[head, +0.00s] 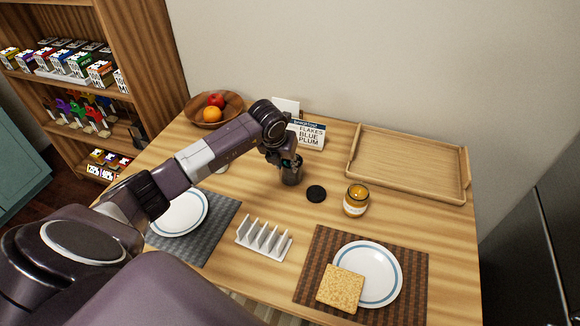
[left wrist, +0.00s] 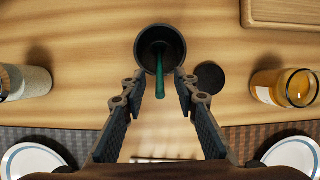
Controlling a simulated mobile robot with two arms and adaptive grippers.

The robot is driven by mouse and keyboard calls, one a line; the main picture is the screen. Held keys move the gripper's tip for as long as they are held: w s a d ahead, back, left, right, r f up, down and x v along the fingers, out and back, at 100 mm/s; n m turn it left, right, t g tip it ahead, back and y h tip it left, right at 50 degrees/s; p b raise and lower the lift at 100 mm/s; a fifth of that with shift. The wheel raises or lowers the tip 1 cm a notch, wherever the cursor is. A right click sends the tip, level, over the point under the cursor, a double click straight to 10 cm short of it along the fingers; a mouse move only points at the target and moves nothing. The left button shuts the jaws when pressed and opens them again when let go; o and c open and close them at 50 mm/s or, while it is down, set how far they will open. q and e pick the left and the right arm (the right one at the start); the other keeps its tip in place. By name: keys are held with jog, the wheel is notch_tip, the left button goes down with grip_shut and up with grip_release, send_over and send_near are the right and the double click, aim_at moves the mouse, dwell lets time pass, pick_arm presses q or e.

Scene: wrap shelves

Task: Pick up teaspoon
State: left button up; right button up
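The teaspoon shows in the left wrist view as a dark green handle (left wrist: 160,88) standing in a dark round cup (left wrist: 148,40) and pointing toward me. Its bowl end is hidden or too dark to tell inside the cup. In the head view the cup (head: 291,178) stands on the table, partly covered by my gripper. My left gripper (head: 286,160) is just above the cup. In the left wrist view its fingers (left wrist: 160,82) are apart on either side of the handle, touching nothing that I can see. My right gripper is not in view.
A black disc (head: 316,194) and an amber candle jar (head: 356,201) stand right of the cup. A white rack (head: 264,240), two plates (head: 180,213) (head: 378,275), a fruit bowl (head: 233,107), a box (head: 309,135) and a wooden tray (head: 408,160) surround it.

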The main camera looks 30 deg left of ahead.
pick_arm(q)
grip_shut()
jog(key=shift+r, duration=0.15)
